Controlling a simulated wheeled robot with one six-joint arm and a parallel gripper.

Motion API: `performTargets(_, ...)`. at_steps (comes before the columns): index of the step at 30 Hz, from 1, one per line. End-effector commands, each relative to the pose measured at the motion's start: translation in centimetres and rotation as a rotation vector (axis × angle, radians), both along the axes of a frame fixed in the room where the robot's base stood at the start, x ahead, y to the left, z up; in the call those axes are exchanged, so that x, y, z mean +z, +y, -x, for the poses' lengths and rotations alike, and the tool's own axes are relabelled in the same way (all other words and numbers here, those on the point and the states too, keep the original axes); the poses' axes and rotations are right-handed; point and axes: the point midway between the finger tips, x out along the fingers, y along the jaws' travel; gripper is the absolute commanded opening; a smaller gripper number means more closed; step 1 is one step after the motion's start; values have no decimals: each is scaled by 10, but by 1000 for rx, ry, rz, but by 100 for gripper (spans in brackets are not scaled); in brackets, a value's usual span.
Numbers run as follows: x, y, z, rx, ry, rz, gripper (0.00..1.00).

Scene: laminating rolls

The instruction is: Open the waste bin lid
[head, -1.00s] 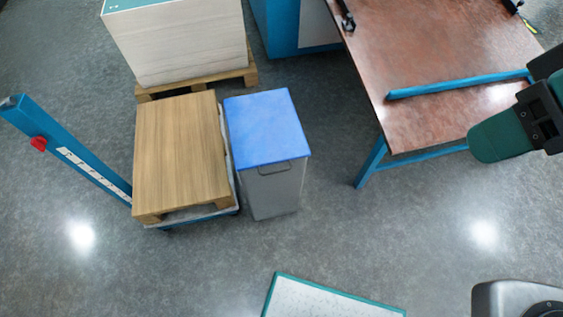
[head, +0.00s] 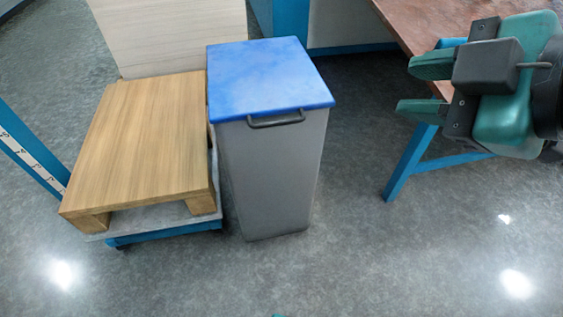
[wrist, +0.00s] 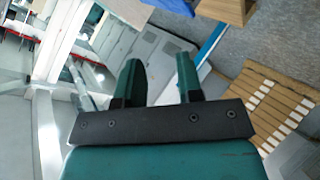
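The waste bin (head: 270,175) is a tall grey box standing on the floor in the middle of the head view. Its blue lid (head: 268,75) lies shut on top. A dark handle (head: 275,119) sits at the lid's front edge. My gripper (head: 418,88) is at the right of the head view, apart from the bin, its two green fingers pointing left toward it. The fingers are spread with nothing between them. In the wrist view the open fingers (wrist: 158,82) also show empty.
A wooden pallet (head: 145,140) on a blue-framed lift stands close to the bin's left. A pale stack (head: 170,35) is behind it. A brown-topped table (head: 408,22) with blue legs stands at the right, behind my gripper. The floor (head: 330,265) before the bin is clear.

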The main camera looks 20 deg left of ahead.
Motion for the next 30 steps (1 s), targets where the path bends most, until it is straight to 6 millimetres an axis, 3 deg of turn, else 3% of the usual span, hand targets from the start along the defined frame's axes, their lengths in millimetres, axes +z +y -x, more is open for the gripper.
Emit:
performTargets(1,-40,5,0,32,-63,2,34)
performTargets(6,-91,21,0,124,-293,12,34)
performTargets(12,-133,34,3,197,-526,26,34)
performTargets(18,-147,40,6,226,-649,36,34)
performTargets(23,-146,46,2,231,-673,40,34)
performTargets(30,-144,69,-14,236,-668,44,34)
